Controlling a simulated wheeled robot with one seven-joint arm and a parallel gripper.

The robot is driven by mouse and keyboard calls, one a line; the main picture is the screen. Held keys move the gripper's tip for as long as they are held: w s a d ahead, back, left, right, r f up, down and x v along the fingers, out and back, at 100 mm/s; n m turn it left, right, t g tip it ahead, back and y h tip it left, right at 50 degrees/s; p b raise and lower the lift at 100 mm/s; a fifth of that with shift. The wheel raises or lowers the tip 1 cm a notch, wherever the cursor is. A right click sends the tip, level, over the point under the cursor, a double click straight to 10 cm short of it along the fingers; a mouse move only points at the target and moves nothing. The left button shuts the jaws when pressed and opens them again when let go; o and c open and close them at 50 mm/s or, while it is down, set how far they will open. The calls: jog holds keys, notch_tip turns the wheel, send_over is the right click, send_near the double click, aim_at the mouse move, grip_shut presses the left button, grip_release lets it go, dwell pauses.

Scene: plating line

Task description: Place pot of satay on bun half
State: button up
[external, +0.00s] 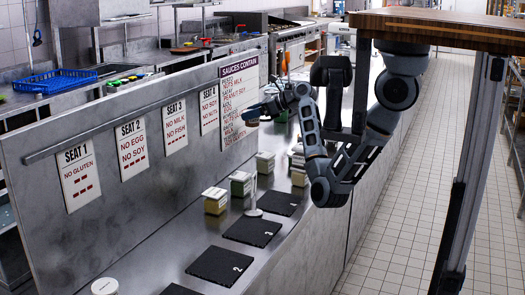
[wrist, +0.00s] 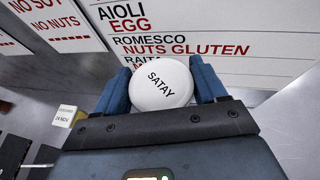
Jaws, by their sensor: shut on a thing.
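My gripper (wrist: 162,88) is shut on the pot of satay (wrist: 160,83), whose round white lid reads SATAY in the wrist view. A blue finger presses on each side of the pot. In the external view my gripper (external: 251,112) is in front of the wall panel, above the counter, with the pot small beneath it. I cannot make out a bun half in either view.
Labelled tubs (external: 215,201) stand along the steel counter, with a slender white upright (external: 253,195) beside them. Numbered black mats (external: 220,266) lie nearer the front edge. The panel carries allergy signs (external: 78,177) and a sauce list (external: 239,98). A round white item (external: 104,286) is at lower left.

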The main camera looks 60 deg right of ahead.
jog(key=s+d+f+m+g+h+b, duration=0.1)
jog(key=s+d+f+m+h, duration=0.25)
jog(key=s+d, duration=0.75)
jog(key=s+d+f+m+g+h+b, duration=0.1)
jog(key=s+d+f+m+h, duration=0.45)
jog(key=d, duration=0.95)
jog(key=s+d+f+m+g+h+b, duration=0.1)
jog(key=s+d+m+h, duration=0.15)
jog(key=s+d, duration=0.9)
jog(key=w+d+r+n+t+y+b, duration=0.35)
jog(key=w+d+n+y+b, duration=0.35)
jog(key=w+d, duration=0.4)
jog(key=shift+h, duration=0.55)
jog(key=w+a+f, duration=0.1)
jog(key=w+f, duration=0.1)
jog(key=w, duration=0.2)
jog(key=w+a+f, duration=0.2)
jog(key=w, duration=0.1)
jog(key=w+a+f, duration=0.1)
jog(key=w+f, duration=0.1)
jog(key=w, duration=0.2)
jog(key=shift+w+a, duration=0.3)
jog(key=shift+f+b, duration=0.35)
jog(key=shift+f, duration=1.6)
jog(key=shift+f, duration=0.15)
